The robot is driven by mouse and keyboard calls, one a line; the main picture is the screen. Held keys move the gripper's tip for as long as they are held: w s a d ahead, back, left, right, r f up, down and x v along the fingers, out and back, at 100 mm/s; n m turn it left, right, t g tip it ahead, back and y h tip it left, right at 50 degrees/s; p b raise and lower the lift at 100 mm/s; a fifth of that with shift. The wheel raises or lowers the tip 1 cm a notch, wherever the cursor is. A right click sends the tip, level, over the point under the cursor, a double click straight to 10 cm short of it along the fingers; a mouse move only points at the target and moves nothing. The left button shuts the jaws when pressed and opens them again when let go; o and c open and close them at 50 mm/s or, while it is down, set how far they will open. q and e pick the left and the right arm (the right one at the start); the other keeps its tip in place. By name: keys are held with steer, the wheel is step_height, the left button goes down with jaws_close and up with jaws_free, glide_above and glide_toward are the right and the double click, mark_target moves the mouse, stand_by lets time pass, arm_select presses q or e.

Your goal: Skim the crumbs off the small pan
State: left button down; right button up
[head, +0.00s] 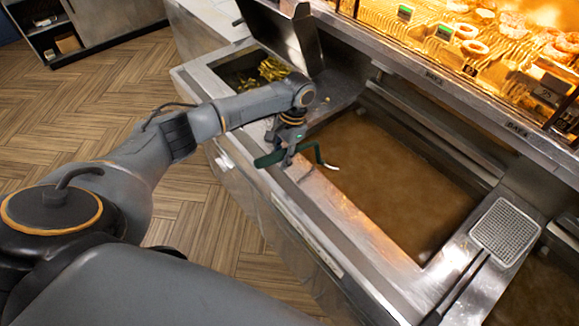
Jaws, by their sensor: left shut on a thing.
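My left gripper (289,152) is shut on a dark green handle (268,159) of a thin tool above the front rim of the large oil pan (400,190). The tool's bent green part ends in a pale tip over the brown oil; its kind is hard to tell. A square mesh skimmer (506,232) with a dark handle lies on the steel ledge right of this pan, apart from the gripper. A smaller part of another oil pan (540,298) shows at the bottom right. I cannot make out separate crumbs on the oil. My right gripper is out of view.
A steel bin (232,72) with yellow-green pieces stands at the upper left, beside a raised steel panel (290,38). A lit display of doughnuts (510,22) runs along the back. Wooden floor (120,90) lies left of the counter.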

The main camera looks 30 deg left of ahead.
mark_target(279, 149)
arm_select(q)
steer(key=s+d+b, duration=0.2)
steer(key=s+d, duration=0.2)
steer(key=d, duration=0.6)
steer(key=s+d+b, duration=0.2)
steer(key=s+d, duration=0.2)
steer(key=d, duration=0.7)
steer(key=s+d+b, duration=0.2)
steer(key=s+d, duration=0.1)
steer(key=d, duration=0.7)
steer(key=w+a+p, duration=0.2)
steer(key=w+a, duration=0.1)
steer(key=a, duration=0.7)
steer(key=w+a+p, duration=0.2)
steer(key=w+a, duration=0.2)
steer(key=a, duration=0.7)
steer(key=w+a+p, duration=0.2)
steer(key=w+a, duration=0.2)
steer(key=a, duration=0.7)
steer(key=shift+w+r, duration=0.1)
steer(key=shift+w, duration=0.15)
step_height(279, 149, up, 3)
steer(key=shift+f+p, duration=0.2)
steer(key=shift+p, duration=0.4)
step_height(279, 149, up, 11)
